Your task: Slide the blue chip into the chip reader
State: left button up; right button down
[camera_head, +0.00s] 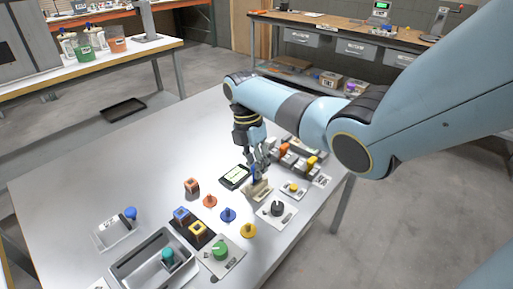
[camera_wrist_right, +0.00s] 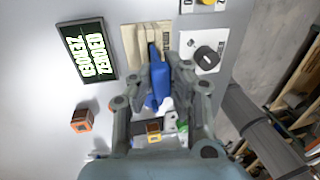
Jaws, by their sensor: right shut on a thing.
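My right gripper (camera_head: 259,164) is shut on the blue chip (camera_wrist_right: 158,86), which it holds upright over the table. In the head view only a small part of the chip (camera_head: 254,173) shows between the fingers. The beige chip reader (camera_head: 258,189) stands just below the gripper. In the right wrist view the reader (camera_wrist_right: 139,36) lies just past the fingertips, with a dark slot lined up near the chip's far end. I cannot tell whether the chip's end is inside the slot. My left gripper is not in view.
A display reading ZEROED (camera_wrist_right: 87,51) lies beside the reader. A black knob panel (camera_head: 277,209) is on its other side. An orange block (camera_head: 192,186), several colored pegs and a grey tray (camera_head: 125,268) are nearer the front. The table's left part is clear.

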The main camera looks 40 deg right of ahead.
jog(key=shift+w+b+x, duration=0.15)
jog(key=shift+b+x, duration=0.35)
jog(key=shift+x, duration=0.25)
jog(key=shift+w+b+x, duration=0.15)
jog(key=shift+b+x, duration=0.3)
jog(key=shift+x, duration=0.25)
dwell(0.3)
dwell(0.3)
jog(key=shift+s+p+v, duration=0.15)
jog(key=shift+p+v, duration=0.55)
jog(key=shift+p, duration=0.1)
jog(key=shift+s+p+v, duration=0.15)
jog(key=shift+p+v, duration=0.6)
jog(key=shift+p, duration=0.05)
jog(key=shift+p, duration=0.3)
jog(key=shift+w+b+x, duration=0.15)
jog(key=shift+b+x, duration=0.4)
jog(key=shift+x, duration=0.15)
jog(key=shift+w+b+x, duration=0.15)
jog(key=shift+b+x, duration=0.4)
jog(key=shift+x, duration=0.15)
dwell(0.3)
